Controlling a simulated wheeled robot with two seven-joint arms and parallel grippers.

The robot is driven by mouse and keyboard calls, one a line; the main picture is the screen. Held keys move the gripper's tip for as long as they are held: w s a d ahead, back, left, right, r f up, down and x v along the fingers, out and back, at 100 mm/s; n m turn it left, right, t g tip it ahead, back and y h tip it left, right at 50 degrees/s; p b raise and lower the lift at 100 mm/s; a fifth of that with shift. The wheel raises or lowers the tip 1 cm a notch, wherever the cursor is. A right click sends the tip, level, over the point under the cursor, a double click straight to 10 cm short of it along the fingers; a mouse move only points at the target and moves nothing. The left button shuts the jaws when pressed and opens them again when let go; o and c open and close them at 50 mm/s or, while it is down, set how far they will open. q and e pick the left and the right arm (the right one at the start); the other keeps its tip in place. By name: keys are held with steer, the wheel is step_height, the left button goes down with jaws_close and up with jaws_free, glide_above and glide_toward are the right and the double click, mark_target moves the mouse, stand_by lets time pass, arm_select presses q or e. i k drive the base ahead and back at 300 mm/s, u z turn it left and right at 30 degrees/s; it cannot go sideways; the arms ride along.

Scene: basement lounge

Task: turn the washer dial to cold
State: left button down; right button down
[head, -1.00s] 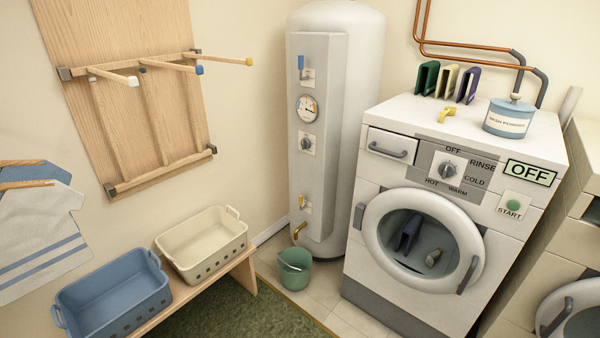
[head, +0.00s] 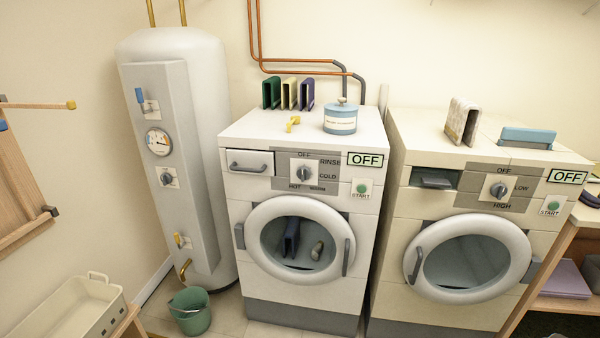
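The washer (head: 255,235) stands in the middle of the head view. Its grey dial (head: 304,174) sits on the front panel, with OFF above it, RINSE and COLD to its right, HOT and WARM below. The dial's pointer looks turned up toward OFF, and the display (head: 365,160) reads OFF. A green START button (head: 361,188) is at the panel's right. The round door (head: 262,212) is shut, with a dark blue item (head: 291,238) and a small pale item (head: 317,250) behind its glass. Neither of my grippers is in view.
A dryer (head: 400,290) stands to the washer's right, its display also OFF. A water heater (head: 205,110) and green bucket (head: 190,312) are to the left. A powder tin (head: 340,120) and a yellow tap-like piece (head: 293,124) sit on the washer top. A shelf (head: 560,225) is at far right.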

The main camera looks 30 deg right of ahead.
mark_target(302, 172)
steer(key=z, duration=0.55)
steer(key=k, duration=0.6)
steer(key=z, duration=0.8)
steer(key=i, duration=0.85)
steer(key=z, duration=0.65)
